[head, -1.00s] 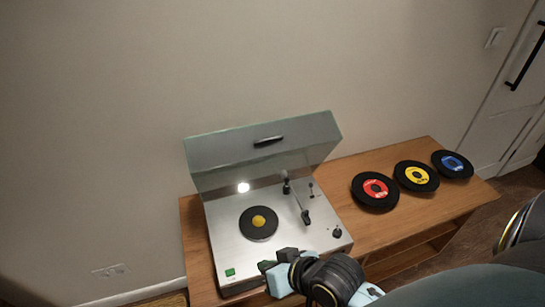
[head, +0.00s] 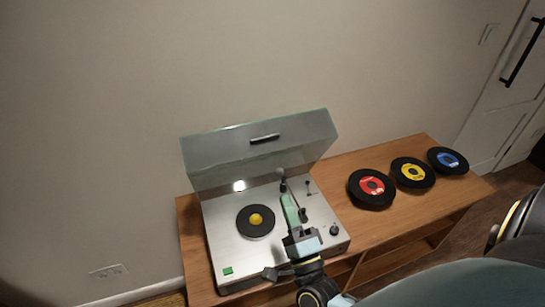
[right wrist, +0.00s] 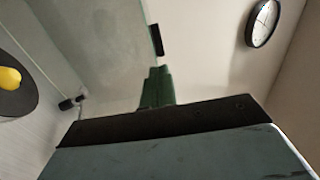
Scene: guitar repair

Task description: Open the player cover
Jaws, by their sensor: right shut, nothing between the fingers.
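The record player (head: 225,245) stands on the wooden cabinet with its see-through cover (head: 225,150) raised and tilted up at the back. The cover's dark handle (head: 264,139) is near its top edge, and it also shows in the right wrist view (right wrist: 157,40). A small black record with a yellow label (head: 256,221) is on the player's left part. My right gripper (head: 289,204) is shut and empty, above the player's right part near the tonearm, below and apart from the handle. It also shows in the right wrist view (right wrist: 158,85). My left gripper is not in view.
Three black records with red (head: 372,187), yellow (head: 412,171) and blue (head: 447,160) labels lie on the cabinet top (head: 360,222) at the right. The wall rises behind the cover. A round clock (right wrist: 262,23) hangs on a wall.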

